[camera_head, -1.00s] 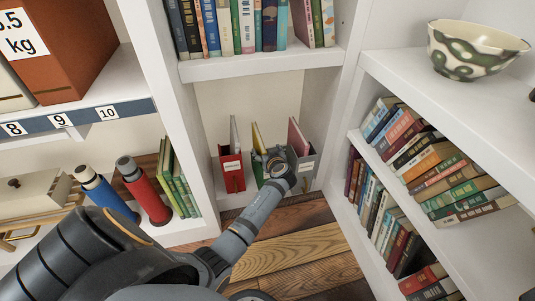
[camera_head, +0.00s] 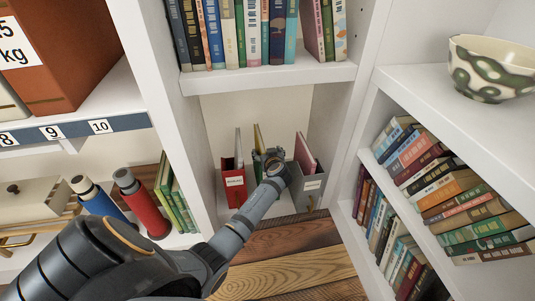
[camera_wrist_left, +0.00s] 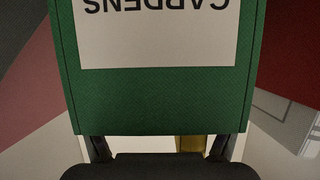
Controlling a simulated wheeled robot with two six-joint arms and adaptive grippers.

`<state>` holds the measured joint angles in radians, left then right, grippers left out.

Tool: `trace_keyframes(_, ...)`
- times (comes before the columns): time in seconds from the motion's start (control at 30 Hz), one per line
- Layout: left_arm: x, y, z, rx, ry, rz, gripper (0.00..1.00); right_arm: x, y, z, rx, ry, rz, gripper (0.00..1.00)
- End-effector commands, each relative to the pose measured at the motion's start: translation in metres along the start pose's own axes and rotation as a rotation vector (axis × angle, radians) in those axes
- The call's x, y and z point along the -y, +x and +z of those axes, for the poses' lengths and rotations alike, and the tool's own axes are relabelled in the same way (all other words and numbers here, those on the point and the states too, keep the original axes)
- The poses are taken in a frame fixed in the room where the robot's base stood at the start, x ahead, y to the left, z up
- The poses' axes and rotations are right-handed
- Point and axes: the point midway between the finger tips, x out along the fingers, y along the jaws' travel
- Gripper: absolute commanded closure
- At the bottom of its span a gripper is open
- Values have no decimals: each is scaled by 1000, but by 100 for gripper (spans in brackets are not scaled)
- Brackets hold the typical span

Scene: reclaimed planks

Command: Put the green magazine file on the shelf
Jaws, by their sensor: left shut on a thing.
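The green magazine file (camera_wrist_left: 160,100) fills the middle of the left wrist view. Its white label reads "GARDENS" upside down. In the head view my left gripper (camera_head: 268,158) reaches into the low shelf bay (camera_head: 225,108) and is shut on the file. The hand and forearm hide most of the file there; a yellowish book (camera_head: 258,137) shows above it. The file is between a red magazine file (camera_head: 234,183) on the left and a grey one (camera_head: 310,187) on the right. I cannot tell whether its base touches the shelf. My right gripper is not in view.
A board with a row of books (camera_head: 240,35) runs above the bay. White uprights stand on both sides. At left are a red bottle (camera_head: 143,205) and a blue bottle (camera_head: 97,203). A patterned bowl (camera_head: 490,68) and tilted books (camera_head: 450,195) are at right.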

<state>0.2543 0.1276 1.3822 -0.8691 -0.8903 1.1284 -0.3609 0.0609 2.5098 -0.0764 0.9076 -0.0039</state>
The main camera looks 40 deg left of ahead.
Motion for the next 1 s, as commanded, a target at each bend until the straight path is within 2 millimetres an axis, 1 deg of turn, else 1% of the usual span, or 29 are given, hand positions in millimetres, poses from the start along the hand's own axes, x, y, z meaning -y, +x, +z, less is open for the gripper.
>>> trace_keyframes(0.03, -1, 0, -4, -7, -1, 2, 84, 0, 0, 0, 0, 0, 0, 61)
trace_keyframes(0.23, -1, 0, -4, -7, -1, 2, 84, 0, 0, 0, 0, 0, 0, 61)
trace_keyframes(0.63, -1, 2, 3, -6, -1, 2, 84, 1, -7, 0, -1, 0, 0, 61)
trace_keyframes(0.93, 0, 2, 4, -4, -1, 1, 84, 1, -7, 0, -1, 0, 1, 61)
trace_keyframes(0.97, 0, 2, 4, -4, -1, 1, 18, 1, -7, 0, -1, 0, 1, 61)
trace_keyframes(1.0, 0, 2, 5, -3, -1, 1, 12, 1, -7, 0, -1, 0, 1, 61)
